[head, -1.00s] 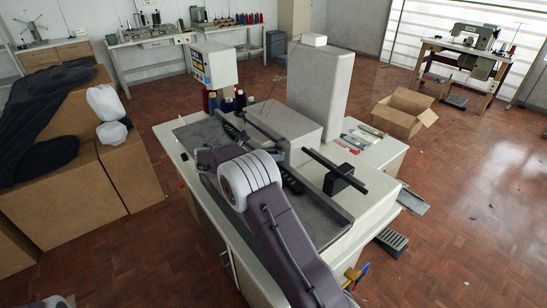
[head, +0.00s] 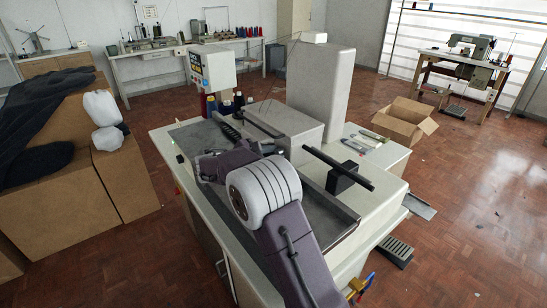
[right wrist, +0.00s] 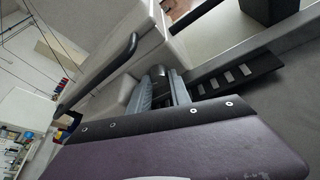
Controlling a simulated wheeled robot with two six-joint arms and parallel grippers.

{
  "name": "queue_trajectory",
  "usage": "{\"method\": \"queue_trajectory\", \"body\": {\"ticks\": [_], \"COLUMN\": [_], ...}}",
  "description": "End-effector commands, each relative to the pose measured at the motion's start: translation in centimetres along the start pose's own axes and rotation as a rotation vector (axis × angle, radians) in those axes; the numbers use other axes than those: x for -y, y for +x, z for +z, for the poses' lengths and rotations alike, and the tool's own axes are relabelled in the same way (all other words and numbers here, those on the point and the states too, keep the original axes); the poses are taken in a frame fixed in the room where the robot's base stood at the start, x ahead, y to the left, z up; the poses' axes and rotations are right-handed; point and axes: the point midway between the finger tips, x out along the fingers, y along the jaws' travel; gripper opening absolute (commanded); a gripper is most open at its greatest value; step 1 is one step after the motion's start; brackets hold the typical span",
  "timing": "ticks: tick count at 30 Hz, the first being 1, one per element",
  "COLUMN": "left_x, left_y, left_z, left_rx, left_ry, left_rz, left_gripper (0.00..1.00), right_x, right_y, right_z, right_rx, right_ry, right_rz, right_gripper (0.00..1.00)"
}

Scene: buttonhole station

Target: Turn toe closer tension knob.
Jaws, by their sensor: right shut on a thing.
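My right arm reaches from the bottom of the head view over the pale buttonhole machine (head: 375,215). My right gripper (head: 207,168) is low over the machine's grey bed, near its left edge, and mostly hidden by my wrist. In the right wrist view its grey fingers (right wrist: 163,88) are closed together, with a small dark rounded thing at their tips. That is probably the tension knob, but its shape is mostly hidden. A slotted black strip (right wrist: 238,78) lies just right of the fingers. My left gripper is not in view.
A tall grey column (head: 320,90) and a black bar on a block (head: 340,172) rise from the machine. Thread cones (head: 225,106) and a control panel (head: 212,66) stand behind. Hand tools (head: 355,146) lie at right. An open carton (head: 408,118) is on the floor.

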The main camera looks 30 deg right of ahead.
Motion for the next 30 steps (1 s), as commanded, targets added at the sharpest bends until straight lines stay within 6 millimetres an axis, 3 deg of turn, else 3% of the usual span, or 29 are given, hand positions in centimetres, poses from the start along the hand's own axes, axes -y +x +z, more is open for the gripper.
{"method": "queue_trajectory", "body": {"ticks": [9,10,11,20,23,30], "left_x": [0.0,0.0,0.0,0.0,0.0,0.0], "left_y": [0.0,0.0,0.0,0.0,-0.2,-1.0], "left_z": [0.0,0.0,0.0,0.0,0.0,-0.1], "left_rx": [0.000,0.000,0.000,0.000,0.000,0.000], "left_ry": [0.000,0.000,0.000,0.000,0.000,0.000], "left_rz": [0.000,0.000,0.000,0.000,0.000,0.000], "left_gripper": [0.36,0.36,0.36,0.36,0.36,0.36], "right_x": [-0.1,-0.1,-0.1,-0.1,-0.1,-0.2], "right_y": [-0.1,-0.1,-0.1,-0.1,-1.1,-6.5], "right_z": [0.1,0.1,0.1,0.0,0.1,0.1], "right_rx": [0.000,0.000,0.000,0.000,-0.001,-0.002], "right_ry": [0.001,0.001,0.001,0.000,0.001,-0.001], "right_rz": [0.002,0.002,0.002,0.001,0.003,0.005], "right_gripper": [0.00,0.27,0.33,0.33,0.33,0.33]}}
